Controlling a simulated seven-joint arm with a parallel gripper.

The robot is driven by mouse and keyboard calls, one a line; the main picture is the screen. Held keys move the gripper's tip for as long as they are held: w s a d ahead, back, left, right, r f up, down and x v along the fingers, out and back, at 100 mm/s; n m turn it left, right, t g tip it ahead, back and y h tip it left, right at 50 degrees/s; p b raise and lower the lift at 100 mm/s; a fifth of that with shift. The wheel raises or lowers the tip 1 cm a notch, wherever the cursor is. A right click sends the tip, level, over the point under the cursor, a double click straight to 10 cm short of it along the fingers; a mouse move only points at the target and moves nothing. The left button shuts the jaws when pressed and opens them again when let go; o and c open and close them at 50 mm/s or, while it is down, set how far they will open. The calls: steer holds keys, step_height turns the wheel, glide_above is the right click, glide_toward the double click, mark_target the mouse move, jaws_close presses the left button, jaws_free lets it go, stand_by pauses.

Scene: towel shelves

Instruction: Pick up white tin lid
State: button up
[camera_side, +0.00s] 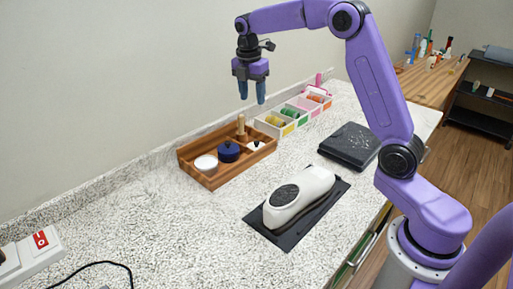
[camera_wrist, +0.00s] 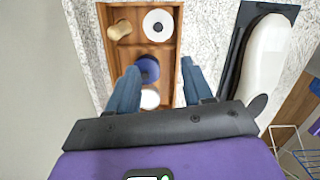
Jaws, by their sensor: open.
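A white round lid with a dark knob (camera_wrist: 150,19) lies in a wooden tray (camera_side: 209,182), at the tray's top right in the wrist view. In the side view it (camera_side: 252,149) sits at the tray's right end, partly hidden. A dark blue round piece with a knob (camera_side: 228,152) is beside it, also in the wrist view (camera_wrist: 148,66). A plain white round piece (camera_side: 205,162) is at the tray's left end and shows in the wrist view (camera_wrist: 150,99). My gripper (camera_side: 252,101) is open and empty, high above the tray; its fingers (camera_wrist: 159,68) straddle the blue piece in the wrist view.
A wooden peg (camera_side: 240,125) stands in the tray. Pale bins with colored contents (camera_side: 296,112) line the wall behind. A white device (camera_side: 300,195) on a dark mat (camera_side: 268,231) and a black flat box (camera_side: 350,145) lie nearby.

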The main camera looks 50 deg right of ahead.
mark_target(256, 142)
steer(key=d+f, duration=0.1)
steer(key=f, duration=1)
steer(key=w+d+f, duration=0.1)
steer(key=f, duration=0.5)
steer(key=shift+d+f, duration=0.15)
steer(key=shift+d, duration=0.15)
steer(key=shift+c, duration=0.4)
jaws_close()
